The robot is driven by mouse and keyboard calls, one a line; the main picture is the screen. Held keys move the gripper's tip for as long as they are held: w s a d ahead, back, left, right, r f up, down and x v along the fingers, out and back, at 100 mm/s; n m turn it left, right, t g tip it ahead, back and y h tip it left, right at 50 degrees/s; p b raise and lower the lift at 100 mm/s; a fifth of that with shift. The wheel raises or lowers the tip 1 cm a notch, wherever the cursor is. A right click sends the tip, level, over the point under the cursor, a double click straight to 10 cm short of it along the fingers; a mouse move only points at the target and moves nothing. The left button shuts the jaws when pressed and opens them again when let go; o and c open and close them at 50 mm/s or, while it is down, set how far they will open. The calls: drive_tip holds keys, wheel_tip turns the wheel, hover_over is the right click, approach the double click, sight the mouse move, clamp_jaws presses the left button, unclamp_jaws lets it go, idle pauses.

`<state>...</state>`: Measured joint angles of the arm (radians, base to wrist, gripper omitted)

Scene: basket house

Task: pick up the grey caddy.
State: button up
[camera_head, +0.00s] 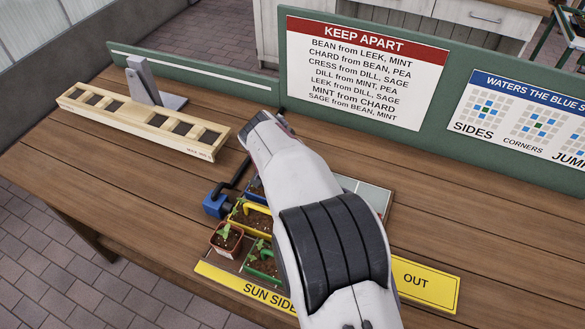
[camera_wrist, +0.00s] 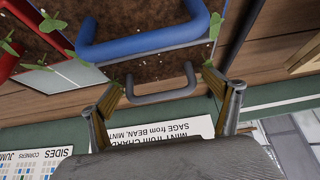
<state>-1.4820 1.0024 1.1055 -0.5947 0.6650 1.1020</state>
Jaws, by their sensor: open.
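The grey caddy shows in the wrist view as a U-shaped grey handle (camera_wrist: 161,97) over dark soil. My gripper (camera_wrist: 162,82) is open, with one finger to each side of this handle. The handle lies between the fingertips with small gaps, and nothing is held. I cannot tell how far the fingertips are above it. In the head view my arm covers the gripper, and I cannot make out the grey caddy there.
A caddy with a thick blue handle (camera_wrist: 150,38) is right beside the grey one. A red handle (camera_wrist: 12,45) and seedlings are at the left. In the head view, a yellow caddy (camera_head: 256,221), a green caddy (camera_head: 262,270) and a potted seedling (camera_head: 226,238) stand near my arm. A wooden rack (camera_head: 140,122) is farther left.

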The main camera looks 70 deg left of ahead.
drive_tip(key=c, duration=1.4)
drive_tip(key=shift+r, duration=0.1)
drive_tip(key=shift+r, duration=4.95)
